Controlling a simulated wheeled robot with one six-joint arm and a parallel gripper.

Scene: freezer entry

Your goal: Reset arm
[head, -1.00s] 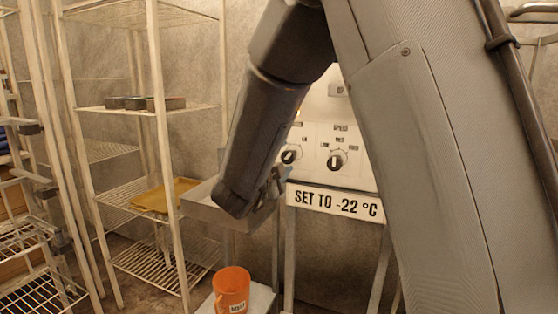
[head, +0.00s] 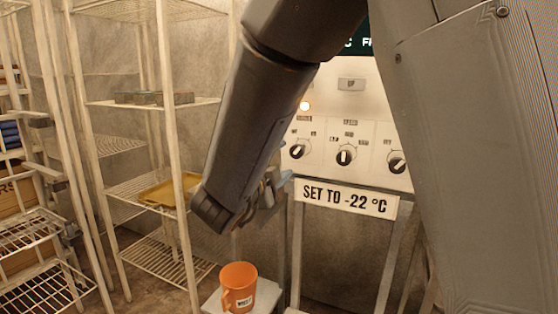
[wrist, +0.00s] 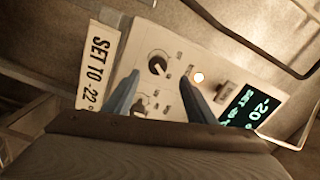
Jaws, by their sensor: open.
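My arm crosses the middle of the head view and bends downward. My gripper (head: 272,188) is partly hidden behind the arm there, in front of the control panel's left side. In the wrist view my gripper (wrist: 158,88) is open, its two blue-grey fingers apart with nothing between them. Behind the fingers is the white control panel (head: 345,105), with dark knobs, a lit lamp (head: 304,105) and a dark display (wrist: 250,106) that reads -20 on its top line. A sign (head: 349,199) below the panel reads "SET TO -22 °C".
An orange mug (head: 238,287) stands on a small light surface below the gripper. A wire shelf rack (head: 165,150) at the left holds a yellow tray (head: 168,191) and dark boxes (head: 150,98). Another rack (head: 30,235) stands at the far left.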

